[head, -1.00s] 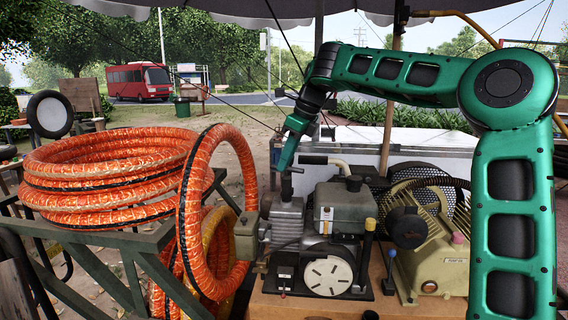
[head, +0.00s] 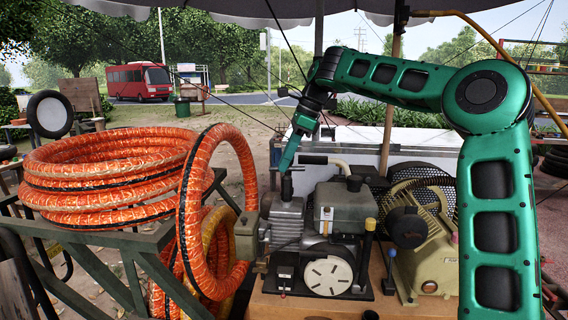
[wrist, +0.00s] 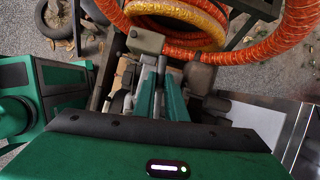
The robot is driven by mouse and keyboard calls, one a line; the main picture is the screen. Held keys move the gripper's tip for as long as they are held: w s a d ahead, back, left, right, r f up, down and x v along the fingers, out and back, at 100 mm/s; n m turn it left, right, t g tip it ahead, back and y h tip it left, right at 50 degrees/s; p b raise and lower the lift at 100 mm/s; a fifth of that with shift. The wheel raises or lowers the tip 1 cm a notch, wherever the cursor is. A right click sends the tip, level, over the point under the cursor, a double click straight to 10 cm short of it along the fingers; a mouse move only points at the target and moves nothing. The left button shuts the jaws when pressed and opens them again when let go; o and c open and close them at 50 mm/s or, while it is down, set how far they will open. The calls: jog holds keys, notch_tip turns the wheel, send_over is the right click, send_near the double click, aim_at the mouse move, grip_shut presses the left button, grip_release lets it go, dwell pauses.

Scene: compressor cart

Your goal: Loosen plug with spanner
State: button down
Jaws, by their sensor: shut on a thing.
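My gripper (head: 287,168) points down at the top of the small engine's finned cylinder (head: 286,212). In the wrist view its two green fingers (wrist: 160,95) are close together, with a thin grey metal piece, apparently the spanner (wrist: 161,66), at their tips. A small dark upright piece (head: 287,187) shows between the fingertips and the cylinder top in the head view; I cannot tell whether it is the spanner's socket or the plug. The plug itself cannot be made out.
A grey fuel tank (head: 343,206) stands right of the cylinder. A beige compressor (head: 428,250) is further right. A hanging orange hose loop (head: 190,200) is close on the left, beside stacked orange hoses (head: 90,180) on a metal rack.

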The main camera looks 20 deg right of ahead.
jog(key=shift+n, duration=0.3)
jog(key=shift+s+n+g, duration=0.1)
jog(key=shift+n+g, duration=0.6)
jog(key=shift+n, duration=0.7)
jog(key=shift+m+t, duration=0.3)
jog(key=shift+m, duration=0.3)
notch_tip(320, 180, up, 10)
dwell(0.4)
dwell(0.4)
